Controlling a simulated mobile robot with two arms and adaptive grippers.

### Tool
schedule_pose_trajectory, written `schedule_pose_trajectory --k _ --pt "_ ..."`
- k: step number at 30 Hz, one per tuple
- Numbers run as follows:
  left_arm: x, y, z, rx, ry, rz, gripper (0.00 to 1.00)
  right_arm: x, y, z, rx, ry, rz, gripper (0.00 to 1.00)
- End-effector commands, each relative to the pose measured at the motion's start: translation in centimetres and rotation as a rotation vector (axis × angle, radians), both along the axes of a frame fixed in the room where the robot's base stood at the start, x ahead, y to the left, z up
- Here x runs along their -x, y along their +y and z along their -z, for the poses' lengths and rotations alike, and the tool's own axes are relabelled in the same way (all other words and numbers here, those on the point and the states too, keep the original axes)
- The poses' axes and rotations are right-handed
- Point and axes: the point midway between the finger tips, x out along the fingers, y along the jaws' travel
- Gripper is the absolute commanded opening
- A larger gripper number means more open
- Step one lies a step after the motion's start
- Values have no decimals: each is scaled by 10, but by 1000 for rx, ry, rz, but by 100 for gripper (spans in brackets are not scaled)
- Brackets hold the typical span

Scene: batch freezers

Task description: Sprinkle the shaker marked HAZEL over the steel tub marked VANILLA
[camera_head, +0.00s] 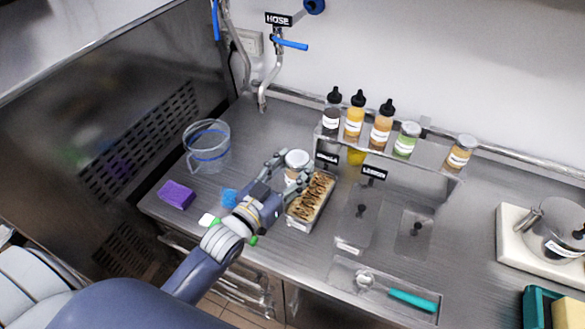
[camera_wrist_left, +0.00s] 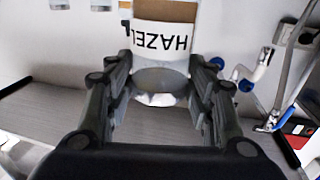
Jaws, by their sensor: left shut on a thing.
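My left gripper (camera_head: 277,172) is shut on the shaker marked HAZEL (camera_head: 297,158). In the head view the shaker's round white end faces up, and the fingers hide much of its body. In the left wrist view the HAZEL label (camera_wrist_left: 160,40) reads upside down between the gripper's fingers (camera_wrist_left: 158,98). A steel tub (camera_head: 290,222) with a pale filling streaked brown lies just below and to the right of the gripper. The small sign behind this tub is too blurred to read. The shaker is near the tub's back left end. My right gripper is not in view.
Several bottles and shakers stand on a steel rack (camera_head: 425,162) at the back. A LEMON sign (camera_head: 374,172) stands right of the tub. A clear jug (camera_head: 207,147) and a purple sponge (camera_head: 176,195) are at left. A teal-handled scoop (camera_head: 412,300) lies in front.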

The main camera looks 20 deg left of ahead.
Motion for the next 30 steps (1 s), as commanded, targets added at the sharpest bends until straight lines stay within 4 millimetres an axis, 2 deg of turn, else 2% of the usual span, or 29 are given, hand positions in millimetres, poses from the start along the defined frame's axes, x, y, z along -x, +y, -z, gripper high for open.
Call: schedule_pose_trajectory --k 5,30 --pt "11 -5 0 1 0 1 25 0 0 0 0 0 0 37" --pt "129 -48 0 0 2 0 25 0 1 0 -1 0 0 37"
